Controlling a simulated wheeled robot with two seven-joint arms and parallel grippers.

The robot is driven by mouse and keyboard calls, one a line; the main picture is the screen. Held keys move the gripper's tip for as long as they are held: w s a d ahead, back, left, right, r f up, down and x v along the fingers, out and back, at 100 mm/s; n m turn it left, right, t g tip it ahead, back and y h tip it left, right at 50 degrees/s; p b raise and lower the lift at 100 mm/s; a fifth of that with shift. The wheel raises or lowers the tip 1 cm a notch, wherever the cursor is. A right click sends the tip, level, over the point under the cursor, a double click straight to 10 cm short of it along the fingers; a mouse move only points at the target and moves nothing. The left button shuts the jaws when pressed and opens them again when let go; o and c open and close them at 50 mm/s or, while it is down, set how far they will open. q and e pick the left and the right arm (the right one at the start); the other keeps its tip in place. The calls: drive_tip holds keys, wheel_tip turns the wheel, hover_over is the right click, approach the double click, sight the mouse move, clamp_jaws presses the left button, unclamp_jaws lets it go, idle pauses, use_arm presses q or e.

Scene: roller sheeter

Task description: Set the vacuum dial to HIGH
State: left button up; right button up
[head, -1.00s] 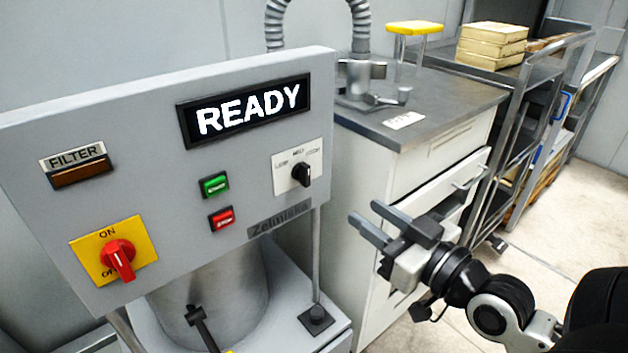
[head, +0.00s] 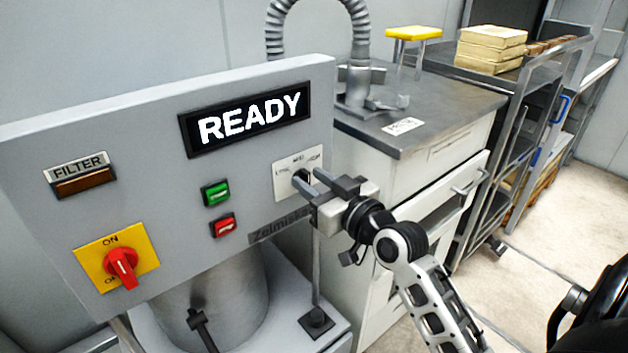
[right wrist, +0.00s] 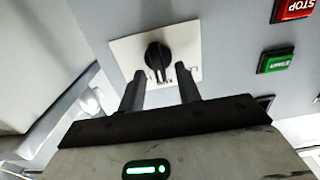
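The vacuum dial (right wrist: 158,57) is a black knob on a white plate (right wrist: 125,50) with labels in an arc. It shows upside down in the right wrist view, its pale pointer line toward the middle label. In the head view the plate (head: 283,182) is at the panel's right, and the knob is largely hidden by my fingers. My right gripper (head: 307,175) is at the plate. In the right wrist view its two fingers (right wrist: 160,85) are apart, with the knob lined up between them; contact cannot be told. My left gripper is not in view.
The grey panel carries a READY display (head: 253,117), green button (head: 216,193), red button (head: 223,225), filter lamp (head: 84,184) and red rotary switch (head: 121,264). A white cabinet (head: 425,185) stands right behind my right gripper. Open floor lies further right.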

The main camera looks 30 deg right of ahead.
drive_tip(key=shift+c, duration=0.3)
clamp_jaws()
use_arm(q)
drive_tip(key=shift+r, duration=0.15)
use_arm(e)
drive_tip(key=shift+m+p, duration=0.6)
drive_tip(key=shift+p, duration=0.1)
use_arm(q)
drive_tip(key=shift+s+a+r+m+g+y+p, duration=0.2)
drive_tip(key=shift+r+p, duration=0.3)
drive_tip(key=shift+p, duration=0.65)
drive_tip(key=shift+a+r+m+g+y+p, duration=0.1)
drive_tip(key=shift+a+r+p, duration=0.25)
drive_tip(key=shift+p, duration=0.75)
use_arm(e)
drive_tip(key=shift+w+d+f+m, duration=0.1)
drive_tip(key=shift+d+m, duration=0.1)
drive_tip(key=shift+m, duration=1.7)
drive_tip(key=shift+d+f+m, duration=0.1)
drive_tip(key=shift+d+m, duration=0.1)
drive_tip(key=shift+m, duration=1.7)
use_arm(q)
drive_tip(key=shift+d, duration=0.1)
